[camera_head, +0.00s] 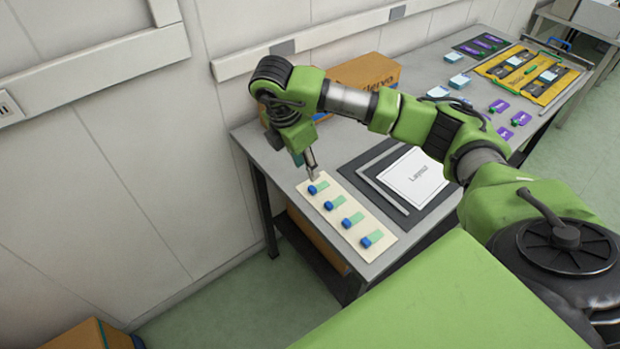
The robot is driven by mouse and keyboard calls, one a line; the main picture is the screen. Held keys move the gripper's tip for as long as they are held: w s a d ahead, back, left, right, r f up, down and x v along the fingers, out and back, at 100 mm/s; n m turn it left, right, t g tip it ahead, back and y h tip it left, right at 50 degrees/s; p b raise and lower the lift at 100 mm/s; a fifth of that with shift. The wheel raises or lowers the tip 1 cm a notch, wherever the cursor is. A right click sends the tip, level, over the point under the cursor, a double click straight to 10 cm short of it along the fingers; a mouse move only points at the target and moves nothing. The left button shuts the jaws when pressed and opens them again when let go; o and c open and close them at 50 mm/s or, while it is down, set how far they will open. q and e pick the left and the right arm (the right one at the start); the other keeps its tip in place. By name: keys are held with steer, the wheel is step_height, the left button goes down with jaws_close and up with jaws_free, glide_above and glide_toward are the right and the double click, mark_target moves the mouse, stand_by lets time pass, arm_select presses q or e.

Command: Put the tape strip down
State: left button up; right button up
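Several green tape strips with blue end pieces lie in a row on a cream board (383,239) at the near left end of the grey table. The farthest tape strip (321,186) is right under my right gripper (311,176), whose tip points down at its blue end. The gripper is small here, so I cannot tell whether its fingers are open or touch the strip. Another tape strip (378,238) lies at the board's near end. My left gripper is not in view.
A white sheet marked "Layout" (414,177) lies on a dark mat right of the board. A cardboard box (366,72) stands against the wall behind my arm. Purple cards (504,132) and a yellow tray (547,93) are at the far right. Bare table (262,148) shows left of the gripper.

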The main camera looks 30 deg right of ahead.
steer(key=v, duration=0.3)
steer(key=shift+r, duration=0.3)
